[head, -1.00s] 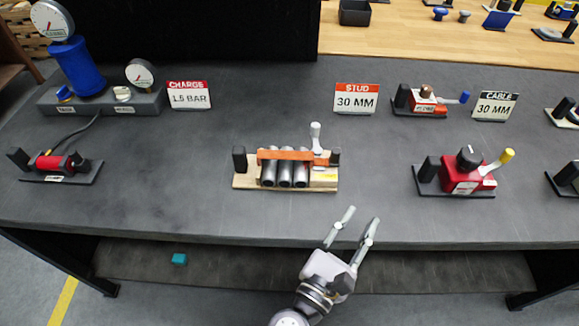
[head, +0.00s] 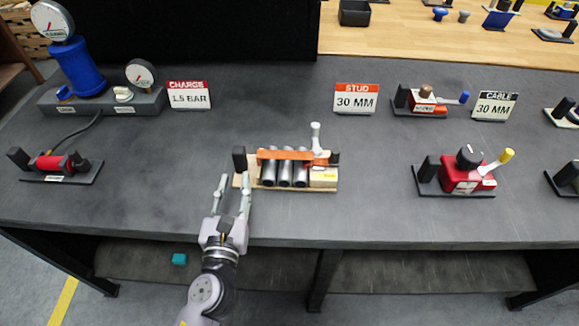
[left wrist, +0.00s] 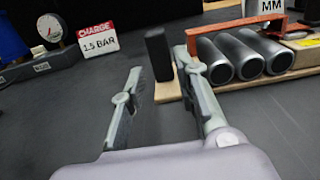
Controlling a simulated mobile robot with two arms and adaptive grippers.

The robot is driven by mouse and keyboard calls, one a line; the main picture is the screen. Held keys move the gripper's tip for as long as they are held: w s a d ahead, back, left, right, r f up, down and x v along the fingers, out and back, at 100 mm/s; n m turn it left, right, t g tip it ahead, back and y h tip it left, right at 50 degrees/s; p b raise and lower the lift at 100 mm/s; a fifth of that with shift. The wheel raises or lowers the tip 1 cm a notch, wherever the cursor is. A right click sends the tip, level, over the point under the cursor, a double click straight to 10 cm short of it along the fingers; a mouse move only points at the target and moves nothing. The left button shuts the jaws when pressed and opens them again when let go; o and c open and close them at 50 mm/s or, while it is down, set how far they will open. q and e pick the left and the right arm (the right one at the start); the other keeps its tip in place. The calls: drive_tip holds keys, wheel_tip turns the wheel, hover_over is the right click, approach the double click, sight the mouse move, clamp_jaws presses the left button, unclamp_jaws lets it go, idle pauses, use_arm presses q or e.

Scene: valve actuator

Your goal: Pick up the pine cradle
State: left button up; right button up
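The pine cradle (head: 244,184) lies on the dark table. It is a light wooden base carrying several grey tubes (head: 285,174), an orange bar (head: 285,154), a white-handled lever (head: 316,138) and a black post (head: 239,160) at its left end. My left gripper (head: 234,186) is open and empty at the cradle's left front corner. In the left wrist view, the post (left wrist: 158,54) appears between and beyond the open fingers (left wrist: 160,72), and the cradle's wooden edge (left wrist: 170,91) runs behind the right finger. Contact cannot be told. My right gripper is not in view.
A red device (head: 62,165) on a dark plate sits at left, below the blue pump (head: 78,66). A red block with a yellow-tipped lever (head: 470,176) stands at right. Signs (head: 356,99) stand behind. The table left of the cradle is clear.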

sight(239, 162)
use_arm(q)
drive_tip(key=w, duration=0.8)
drive_tip(key=shift+w, duration=0.15)
drive_tip(key=shift+r, duration=0.1)
clamp_jaws()
idle(0.4)
drive_tip(key=shift+r, duration=0.1)
